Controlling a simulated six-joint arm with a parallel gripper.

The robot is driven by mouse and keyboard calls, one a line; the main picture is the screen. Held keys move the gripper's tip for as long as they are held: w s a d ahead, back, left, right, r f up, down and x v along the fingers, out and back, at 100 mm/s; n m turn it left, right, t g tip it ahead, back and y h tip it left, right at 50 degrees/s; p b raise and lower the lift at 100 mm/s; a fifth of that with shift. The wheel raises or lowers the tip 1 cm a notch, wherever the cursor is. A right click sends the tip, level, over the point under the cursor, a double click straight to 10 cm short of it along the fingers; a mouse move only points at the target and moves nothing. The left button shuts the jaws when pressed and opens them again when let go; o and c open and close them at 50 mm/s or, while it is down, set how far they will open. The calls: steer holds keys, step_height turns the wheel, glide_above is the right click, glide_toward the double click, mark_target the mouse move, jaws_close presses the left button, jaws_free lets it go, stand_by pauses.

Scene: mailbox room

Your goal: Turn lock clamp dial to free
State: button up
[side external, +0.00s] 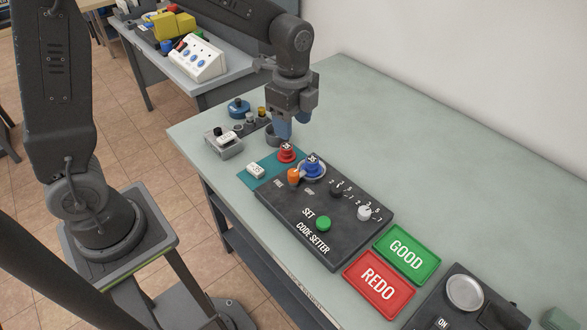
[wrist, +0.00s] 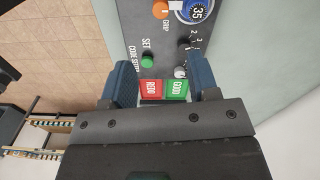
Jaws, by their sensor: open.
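The orange dial (side external: 293,176) stands at the back left of the black code setter box (side external: 285,212), beside a round blue lock (side external: 312,167) in a ring. Small labels flank the dial; the one towards the lock seems to read GRIP. The dial's pointing is too small to tell for sure. In the wrist view the orange dial (wrist: 160,10) is cut by the top edge, next to the blue lock (wrist: 196,11) showing 35. My gripper (side external: 293,126) is open and empty, pointing down above the bench, behind the box and apart from the dial.
A green SET button (side external: 323,223) and two small knobs are on the box. GOOD (side external: 407,252) and REDO (side external: 378,283) trays lie in front.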

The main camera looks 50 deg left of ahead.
mark_target(293, 172)
step_height(293, 172, down, 14)
steer(key=shift+d+f, duration=0.1)
steer(key=shift+f, duration=0.1)
stand_by(0.4)
steer(key=shift+c, duration=0.2)
steer(key=c, duration=0.9)
